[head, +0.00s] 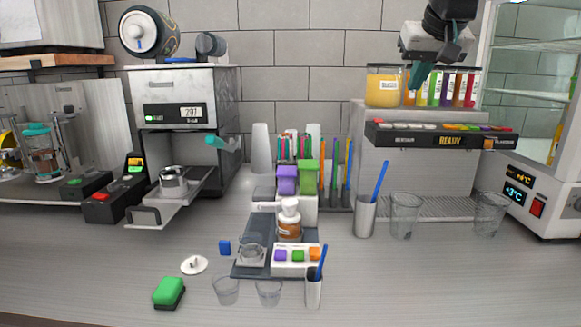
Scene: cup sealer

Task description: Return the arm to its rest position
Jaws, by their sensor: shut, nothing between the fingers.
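My gripper (420,76) is at the top right of the head view, pointing down with its teal fingertips together and nothing between them. It hangs in front of the jars and bottles of coloured liquid on the dispenser, and is above the dispenser's panel. My dark arm links come in from the top edge above it. The cup sealer (184,95) stands at the left with a lit display, a teal handle (222,143) and its tray (165,207) pulled out. A metal cup (173,181) sits on that tray.
The drink dispenser (430,172) reads "READY", with clear cups (404,215) below. A glass-fronted cooler (530,130) stands close at the right. A caddy (300,212) holds bottles and straws mid-counter. The right front counter is clear.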

